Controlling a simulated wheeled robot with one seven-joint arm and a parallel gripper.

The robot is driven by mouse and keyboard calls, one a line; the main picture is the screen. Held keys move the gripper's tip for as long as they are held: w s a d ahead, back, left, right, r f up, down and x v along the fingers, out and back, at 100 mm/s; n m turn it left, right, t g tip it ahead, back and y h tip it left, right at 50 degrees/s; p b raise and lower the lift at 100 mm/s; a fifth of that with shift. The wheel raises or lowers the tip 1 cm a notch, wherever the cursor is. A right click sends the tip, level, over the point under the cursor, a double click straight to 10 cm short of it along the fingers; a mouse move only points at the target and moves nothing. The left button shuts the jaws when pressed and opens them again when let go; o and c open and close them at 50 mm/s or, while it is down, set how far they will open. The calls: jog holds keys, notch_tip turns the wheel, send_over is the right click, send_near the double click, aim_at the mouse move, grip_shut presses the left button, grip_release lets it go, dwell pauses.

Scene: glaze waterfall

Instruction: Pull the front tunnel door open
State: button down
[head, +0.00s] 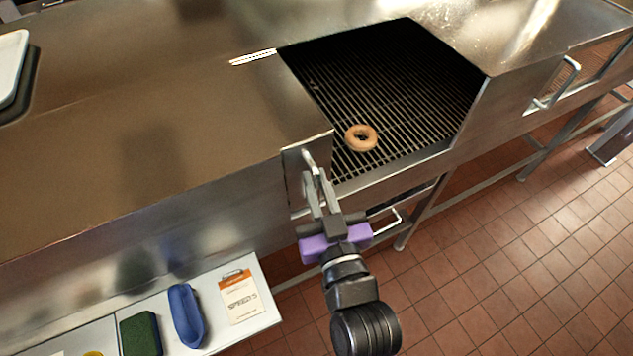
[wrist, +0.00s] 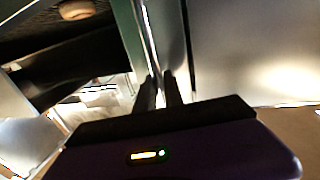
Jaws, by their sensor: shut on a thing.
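The front tunnel door (head: 294,182) is a narrow strip of steel at the left end of the open grill section, seen at a steep angle in the head view. A pale upright handle (head: 309,160) stands at it. My purple-bodied gripper (head: 314,182) reaches up to this handle with its fingers close together, shut on it. In the wrist view, the dark fingers (wrist: 160,90) meet the lower part of a shiny upright bar (wrist: 150,35). The fingers cover part of the handle, and how far the door stands open is hard to tell.
A brown ring doughnut (head: 361,138) lies on the dark grill (head: 400,85) right of the door. A white shelf (head: 262,300) below holds a blue scoop-like item (head: 186,315), a green sponge (head: 141,334) and an orange-white packet (head: 240,297). Tiled floor (head: 500,250) is open at right.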

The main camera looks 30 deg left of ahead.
jog(key=c, duration=1.5)
grip_release()
jog(key=shift+o, duration=0.2)
jog(key=shift+s, duration=0.1)
jog(key=b+v, duration=0.2)
jog(key=v, duration=0.5)
jog(key=shift+s+d, duration=0.25)
